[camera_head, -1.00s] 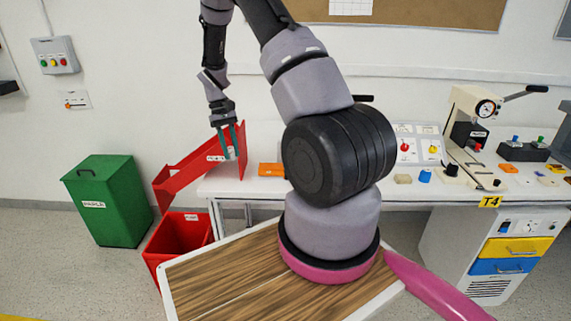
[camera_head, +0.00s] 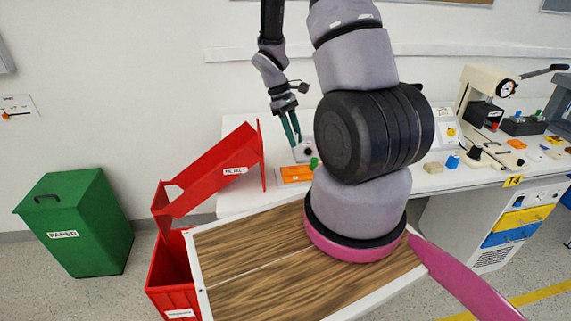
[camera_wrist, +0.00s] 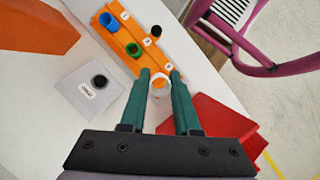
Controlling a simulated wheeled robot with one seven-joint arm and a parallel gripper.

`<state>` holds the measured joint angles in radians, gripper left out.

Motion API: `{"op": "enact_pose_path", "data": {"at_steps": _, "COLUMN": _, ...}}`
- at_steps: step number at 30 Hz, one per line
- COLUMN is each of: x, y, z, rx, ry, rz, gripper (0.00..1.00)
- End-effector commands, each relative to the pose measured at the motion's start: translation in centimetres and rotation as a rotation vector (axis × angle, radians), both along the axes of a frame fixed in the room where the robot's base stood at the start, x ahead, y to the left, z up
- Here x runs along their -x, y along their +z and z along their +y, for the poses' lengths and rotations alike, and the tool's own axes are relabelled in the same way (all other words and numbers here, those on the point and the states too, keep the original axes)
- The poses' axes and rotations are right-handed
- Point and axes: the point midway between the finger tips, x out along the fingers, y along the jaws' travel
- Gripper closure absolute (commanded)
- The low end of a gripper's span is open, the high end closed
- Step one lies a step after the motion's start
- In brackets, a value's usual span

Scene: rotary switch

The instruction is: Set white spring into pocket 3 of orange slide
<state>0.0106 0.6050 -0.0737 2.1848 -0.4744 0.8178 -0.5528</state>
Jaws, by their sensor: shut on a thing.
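My gripper (camera_wrist: 160,78) has its two teal fingers closed on a small whitish ring-shaped piece, the white spring (camera_wrist: 160,88). The orange slide (camera_wrist: 178,58) lies on the white bench just beyond the fingertips in the wrist view. In the head view, my gripper (camera_head: 291,130) points down above the slide (camera_head: 297,174). Whether the spring touches the slide cannot be told.
A red chute (camera_wrist: 215,120) is at the right in the wrist view. In the head view, the red reject chute (camera_head: 210,175) stands at the bench's left end. A press (camera_head: 480,105) stands farther right.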

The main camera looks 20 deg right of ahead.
Motion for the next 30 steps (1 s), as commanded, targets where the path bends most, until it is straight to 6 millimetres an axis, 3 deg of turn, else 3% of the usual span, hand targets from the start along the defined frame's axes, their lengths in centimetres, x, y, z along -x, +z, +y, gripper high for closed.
{"op": "enact_pose_path", "data": {"at_steps": 9, "x": 0.5, "y": -5.0, "z": -0.2, "rx": -0.002, "ry": 0.016, "rz": 0.005, "gripper": 1.0}}
{"op": "enact_pose_path", "data": {"at_steps": 16, "x": 0.4, "y": -6.8, "z": -0.1, "rx": -0.002, "ry": 0.016, "rz": 0.003, "gripper": 1.0}}
{"op": "enact_pose_path", "data": {"at_steps": 21, "x": 0.5, "y": -9.4, "z": -0.1, "rx": -0.002, "ry": 0.016, "rz": 0.006, "gripper": 1.0}}
{"op": "enact_pose_path", "data": {"at_steps": 30, "x": 0.4, "y": -9.9, "z": -0.1, "rx": -0.003, "ry": 0.015, "rz": 0.001, "gripper": 1.0}}
